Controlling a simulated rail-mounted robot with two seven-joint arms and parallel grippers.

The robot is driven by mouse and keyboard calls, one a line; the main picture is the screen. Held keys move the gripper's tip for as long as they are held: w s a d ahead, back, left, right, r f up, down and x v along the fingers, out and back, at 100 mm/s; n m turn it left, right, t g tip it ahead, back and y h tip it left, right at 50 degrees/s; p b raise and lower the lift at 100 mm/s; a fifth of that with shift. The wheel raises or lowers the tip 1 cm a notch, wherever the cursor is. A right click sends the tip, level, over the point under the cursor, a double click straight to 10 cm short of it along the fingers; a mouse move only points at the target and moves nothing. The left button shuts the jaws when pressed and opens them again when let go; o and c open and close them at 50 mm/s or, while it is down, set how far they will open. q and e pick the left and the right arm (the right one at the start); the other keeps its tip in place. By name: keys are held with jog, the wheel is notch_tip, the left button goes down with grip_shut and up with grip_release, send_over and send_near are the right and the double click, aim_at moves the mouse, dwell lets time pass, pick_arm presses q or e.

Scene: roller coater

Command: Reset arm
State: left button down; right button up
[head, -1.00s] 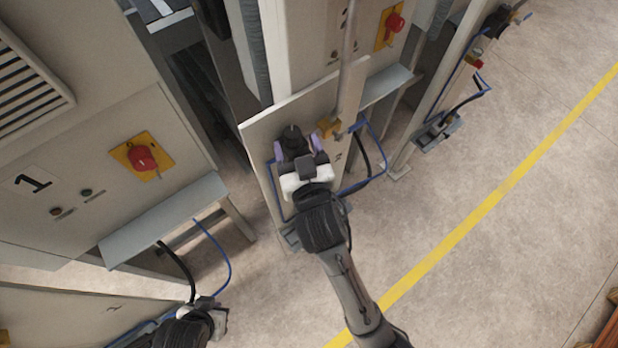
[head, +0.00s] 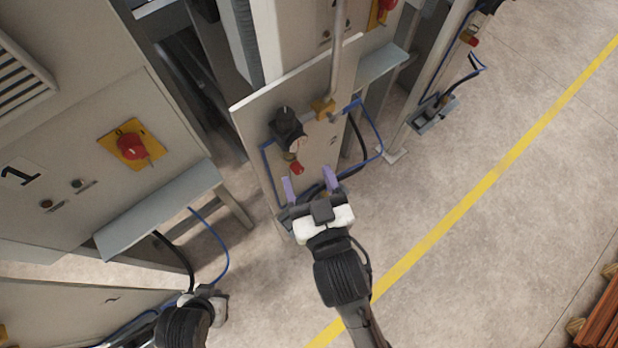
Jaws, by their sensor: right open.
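My right gripper (head: 309,186) is open and empty, its two purple fingers apart. It is just below a panel (head: 258,120) that carries a black knob and gauge unit (head: 288,128) with a small red part (head: 297,168) under it. The fingers are clear of that unit. My left arm shows at the bottom left, with the white part of its gripper (head: 217,304) near the lower cabinet; its fingers cannot be made out.
A cabinet marked 1 stands at left with a red rotary switch (head: 132,146) on a yellow plate and a grey ledge (head: 160,210). Blue and black hoses hang near both panels. Open floor with a yellow line (head: 480,190) lies to the right. Wooden slats (head: 603,318) show at bottom right.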

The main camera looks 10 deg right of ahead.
dwell(0.4)
jog(key=s+d+f+g, duration=0.2)
jog(key=d+f+g, duration=0.1)
jog(key=f+g, duration=0.25)
jog(key=s+d+f+g, duration=0.2)
jog(key=f+g, duration=0.2)
jog(key=f, duration=0.3)
jog(key=s+d+f+g+h, duration=0.45)
jog(key=s+d+f, duration=0.65)
jog(key=s+d, duration=0.3)
pick_arm(q)
notch_tip(320, 180, up, 20)
jog(key=p, duration=2)
pick_arm(e)
notch_tip(320, 180, up, 20)
jog(key=w, duration=0.1)
jog(key=shift+d+f+y, duration=0.15)
jog(key=shift+y, duration=0.3)
jog(key=shift+w, duration=0.1)
